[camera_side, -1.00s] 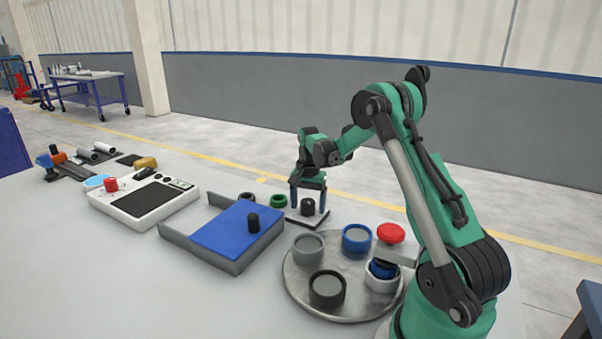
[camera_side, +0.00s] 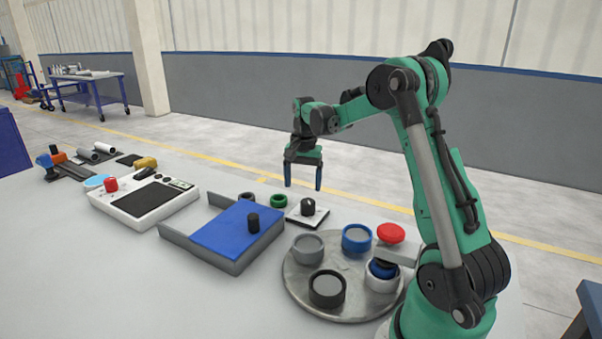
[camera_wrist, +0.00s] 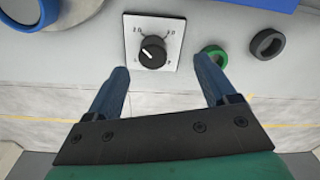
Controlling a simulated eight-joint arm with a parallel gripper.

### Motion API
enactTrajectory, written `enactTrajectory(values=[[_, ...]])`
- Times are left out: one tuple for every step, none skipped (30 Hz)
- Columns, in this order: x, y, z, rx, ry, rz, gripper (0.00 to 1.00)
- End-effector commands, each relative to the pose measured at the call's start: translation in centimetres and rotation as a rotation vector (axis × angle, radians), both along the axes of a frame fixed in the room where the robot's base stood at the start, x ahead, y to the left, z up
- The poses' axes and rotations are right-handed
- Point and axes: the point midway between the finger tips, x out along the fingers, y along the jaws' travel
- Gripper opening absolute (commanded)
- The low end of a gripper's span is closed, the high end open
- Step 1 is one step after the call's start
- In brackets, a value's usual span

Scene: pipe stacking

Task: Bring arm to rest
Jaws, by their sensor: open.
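My gripper (camera_side: 303,182) is open and empty, with its two blue fingers pointing down, raised above the table behind the knob plate. The white square plate with a black knob (camera_side: 308,207) lies on the table, clear of the fingers. In the wrist view, the knob (camera_wrist: 152,52) has a white pointer mark aimed to the upper left, and the plate carries small printed numbers. My gripper's fingers (camera_wrist: 162,85) show spread apart there, with nothing between them.
A round metal tray (camera_side: 340,302) holds several rings. A blue-floored tray (camera_side: 225,232) with a black cylinder stands left of it. A green ring (camera_side: 279,200) and a dark ring (camera_side: 247,197) lie near the knob plate. A white device (camera_side: 143,200) stands further left.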

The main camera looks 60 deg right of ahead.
Motion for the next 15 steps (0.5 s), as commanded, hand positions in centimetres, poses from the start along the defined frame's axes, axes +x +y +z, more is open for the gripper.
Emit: enactTrajectory(values=[[0.3, 1.4, 0.9, -0.014, -0.018, 0.057, 0.78], [0.4, 2.4, 1.5, -0.027, -0.034, 0.100, 0.78], [0.6, 3.8, 2.3, -0.045, -0.054, 0.163, 0.78], [0.6, 4.9, 2.9, -0.058, -0.072, 0.214, 0.78], [0.6, 6.1, 3.5, -0.074, -0.091, 0.267, 0.78], [0.6, 7.7, 4.2, -0.094, -0.116, 0.338, 0.78], [0.4, 8.8, 4.7, -0.111, -0.136, 0.390, 0.78], [0.3, 9.9, 5.1, -0.126, -0.155, 0.442, 0.78], [0.0, 11.4, 5.6, -0.147, -0.180, 0.512, 0.78], [-0.3, 12.5, 5.9, -0.162, -0.200, 0.564, 0.78], [-0.6, 13.6, 6.1, -0.179, -0.219, 0.616, 0.78], [-1.1, 15.0, 6.4, -0.200, -0.245, 0.684, 0.78], [-1.5, 16.0, 6.5, -0.216, -0.266, 0.735, 0.78], [-1.9, 16.9, 6.6, -0.232, -0.286, 0.787, 0.78], [-2.5, 18.2, 6.6, -0.254, -0.313, 0.852, 0.78]])
